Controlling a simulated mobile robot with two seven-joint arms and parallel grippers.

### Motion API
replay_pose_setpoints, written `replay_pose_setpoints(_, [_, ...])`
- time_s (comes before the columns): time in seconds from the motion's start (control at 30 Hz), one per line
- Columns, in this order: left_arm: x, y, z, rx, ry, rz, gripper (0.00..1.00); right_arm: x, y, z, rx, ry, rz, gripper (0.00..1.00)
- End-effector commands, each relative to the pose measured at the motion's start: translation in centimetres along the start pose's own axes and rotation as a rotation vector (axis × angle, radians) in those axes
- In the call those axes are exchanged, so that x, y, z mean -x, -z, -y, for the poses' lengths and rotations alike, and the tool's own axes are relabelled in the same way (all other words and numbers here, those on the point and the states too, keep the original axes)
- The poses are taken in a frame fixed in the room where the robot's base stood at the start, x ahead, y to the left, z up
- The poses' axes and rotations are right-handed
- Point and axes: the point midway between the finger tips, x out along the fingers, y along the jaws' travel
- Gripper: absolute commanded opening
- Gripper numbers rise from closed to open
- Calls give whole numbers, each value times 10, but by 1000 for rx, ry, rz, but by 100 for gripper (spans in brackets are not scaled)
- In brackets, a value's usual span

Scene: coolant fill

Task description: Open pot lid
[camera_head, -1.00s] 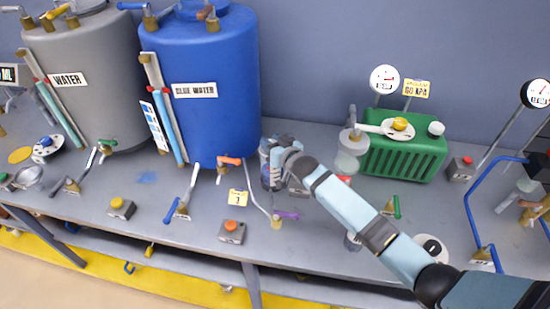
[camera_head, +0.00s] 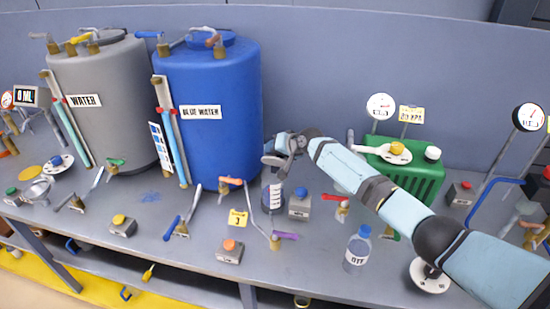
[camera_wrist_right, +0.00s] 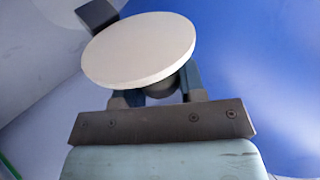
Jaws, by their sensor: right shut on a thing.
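The pot (camera_head: 272,198) is a small pale cylinder with dark marks on its side, standing on the grey bench in front of the blue tank. My right gripper (camera_head: 277,155) is above it, apart from it. In the right wrist view my right gripper (camera_wrist_right: 158,90) is shut on the lid (camera_wrist_right: 140,48), a flat whitish disc held by a dark part beneath it. The lid is hard to make out in the head view. My left gripper is not in view.
The blue tank (camera_head: 220,140) stands close behind my right gripper. A grey box with a blue button (camera_head: 300,207) is right of the pot, and a pipe with a purple handle (camera_head: 285,236) is in front. A clear bottle (camera_head: 358,250) and a green machine (camera_head: 420,180) stand farther right.

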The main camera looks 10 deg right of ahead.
Motion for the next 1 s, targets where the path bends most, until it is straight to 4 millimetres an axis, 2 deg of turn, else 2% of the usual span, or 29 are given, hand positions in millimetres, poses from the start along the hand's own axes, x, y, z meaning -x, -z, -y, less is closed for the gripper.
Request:
replay_pose_setpoints(0.03, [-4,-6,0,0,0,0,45,-4,2,-2,-33,1,27,0])
replay_pose_setpoints(0.5, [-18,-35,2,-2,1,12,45,-12,17,-11,-261,2,255,0])
replay_pose_setpoints(1.0, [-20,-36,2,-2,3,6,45,-14,19,-14,-319,0,316,0])
